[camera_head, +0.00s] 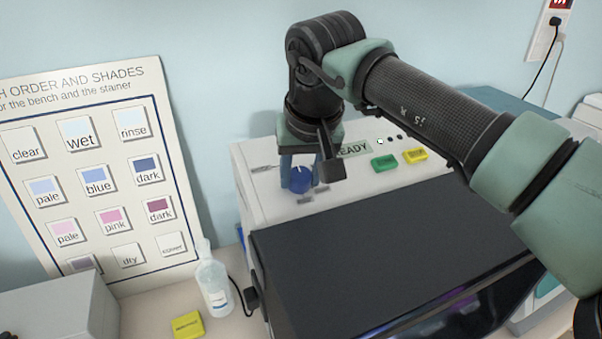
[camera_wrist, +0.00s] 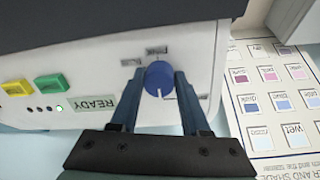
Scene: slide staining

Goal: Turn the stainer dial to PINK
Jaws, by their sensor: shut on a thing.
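The stainer (camera_head: 240,175) is a white machine with a black lid, standing against the wall. Its blue dial (camera_head: 301,180) is on the top panel at the left, and it also shows in the wrist view (camera_wrist: 159,77). A white pointer line is on the dial. Small labels surround the dial, too blurred to read. My gripper (camera_head: 300,172) points down with its two blue fingers on either side of the dial, shut on it; the fingers also show in the wrist view (camera_wrist: 158,88). A READY display (camera_head: 353,150) is right of the dial.
A green button (camera_head: 384,163) and a yellow button (camera_head: 415,156) sit right of the display. A shade chart (camera_head: 85,150) leans on the wall at the left.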

